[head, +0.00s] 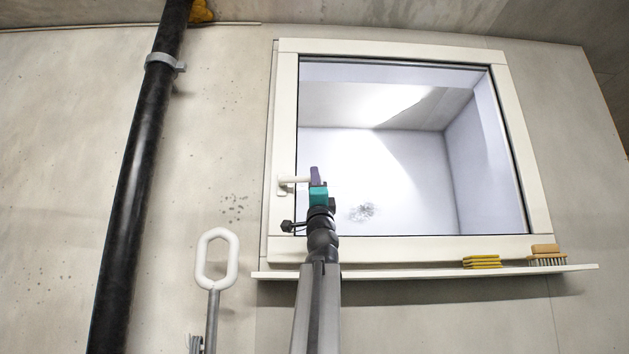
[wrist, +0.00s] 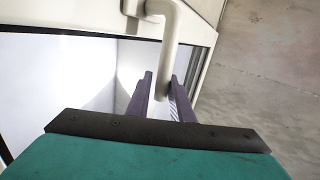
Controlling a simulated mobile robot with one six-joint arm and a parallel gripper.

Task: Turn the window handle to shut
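The window handle (head: 294,180) is a cream lever on the left side of the window frame (head: 284,120). In the head view its lever lies about level, pointing right over the pane. My gripper (head: 317,176) is at the lever's free end, and its fingers hide the tip in that view. In the wrist view the handle (wrist: 168,50) bends from its mount, and its rounded end lies between the two purple fingertips (wrist: 162,90). A gap shows between the lever and the left finger. The right finger is close to the lever; contact cannot be told. The gripper looks open around it.
Below the window a narrow sill (head: 420,273) carries a yellow stack (head: 482,262) and a brush (head: 547,256) at its right. A black pipe (head: 140,165) runs down the wall at left. A white loop-shaped handle (head: 217,258) on a rod stands left of my arm.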

